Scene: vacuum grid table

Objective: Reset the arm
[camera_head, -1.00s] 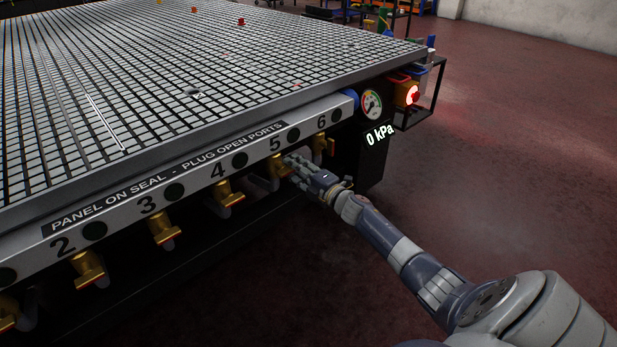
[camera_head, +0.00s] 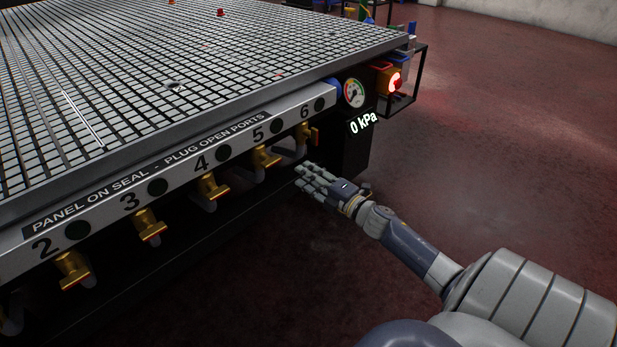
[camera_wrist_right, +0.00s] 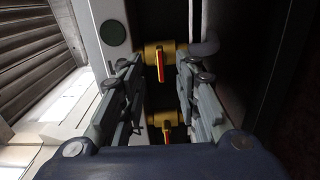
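My right arm reaches in from the lower right in the head view. Its gripper (camera_head: 312,178) is in the air just in front of the table's valve row, below valve 6 (camera_head: 307,133) and right of valve 5 (camera_head: 264,157). In the right wrist view the two sets of fingers (camera_wrist_right: 160,78) stand apart with nothing held. Two brass valves, an upper one (camera_wrist_right: 158,60) and a lower one (camera_wrist_right: 168,121), both with red-edged handles, show beyond the gap between the fingers. My left gripper is not in view.
The vacuum grid table (camera_head: 190,70) fills the upper left. Valves 4 (camera_head: 212,187), 3 (camera_head: 150,226) and 2 (camera_head: 73,270) line its front edge. A gauge (camera_head: 353,93), a 0 kPa display (camera_head: 363,124) and a lit red lamp (camera_head: 395,81) are at its corner. The floor to the right is clear.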

